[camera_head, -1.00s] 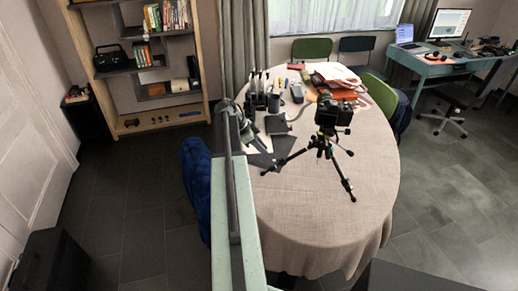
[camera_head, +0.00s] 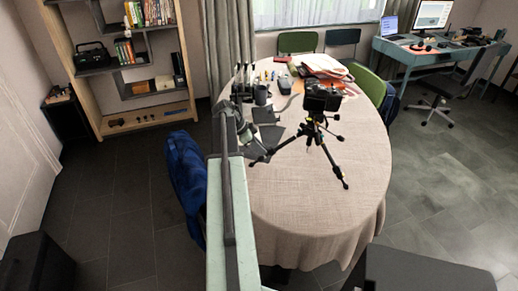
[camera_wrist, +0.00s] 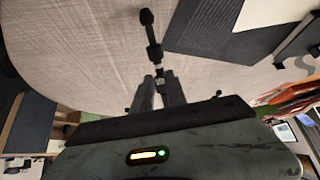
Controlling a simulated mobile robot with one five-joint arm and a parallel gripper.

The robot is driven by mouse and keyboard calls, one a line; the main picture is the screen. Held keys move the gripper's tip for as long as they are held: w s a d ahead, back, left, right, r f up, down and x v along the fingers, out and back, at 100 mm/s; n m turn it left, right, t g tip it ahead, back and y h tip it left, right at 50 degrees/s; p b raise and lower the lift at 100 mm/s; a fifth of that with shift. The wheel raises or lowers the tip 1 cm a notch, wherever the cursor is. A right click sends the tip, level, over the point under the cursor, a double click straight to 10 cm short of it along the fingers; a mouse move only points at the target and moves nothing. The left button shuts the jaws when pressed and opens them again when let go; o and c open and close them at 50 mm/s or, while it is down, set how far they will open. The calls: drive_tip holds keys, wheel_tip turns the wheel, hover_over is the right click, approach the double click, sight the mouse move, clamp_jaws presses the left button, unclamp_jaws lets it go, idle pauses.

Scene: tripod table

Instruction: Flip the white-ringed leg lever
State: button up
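The black tripod (camera_head: 314,132) stands on the round, cloth-covered table (camera_head: 318,215) with a black camera (camera_head: 322,97) on top. Its legs spread left, front and right. A tiny yellow-green mark shows on a leg, but I cannot make out the white-ringed lever. My arm reaches over the table's left side, its end left of the tripod near the left leg's foot. In the wrist view, my gripper (camera_wrist: 160,88) points at a thin dark rod with black knobs (camera_wrist: 150,35), which seems to be part of the tripod. I cannot tell whether the fingers touch it or are apart.
A mug (camera_head: 261,94), dark flat items and papers (camera_head: 325,67) crowd the table's back. The table's front is bare cloth.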

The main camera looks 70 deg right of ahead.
clamp_jaws()
drive_tip(key=shift+r, duration=0.2)
drive_tip(key=shift+r+p, duration=0.2)
drive_tip(key=shift+p, duration=0.15)
drive_tip(key=shift+r, duration=0.1)
drive_tip(key=shift+r+p, duration=0.3)
drive_tip(key=shift+p, duration=0.1)
drive_tip(key=shift+r, duration=0.1)
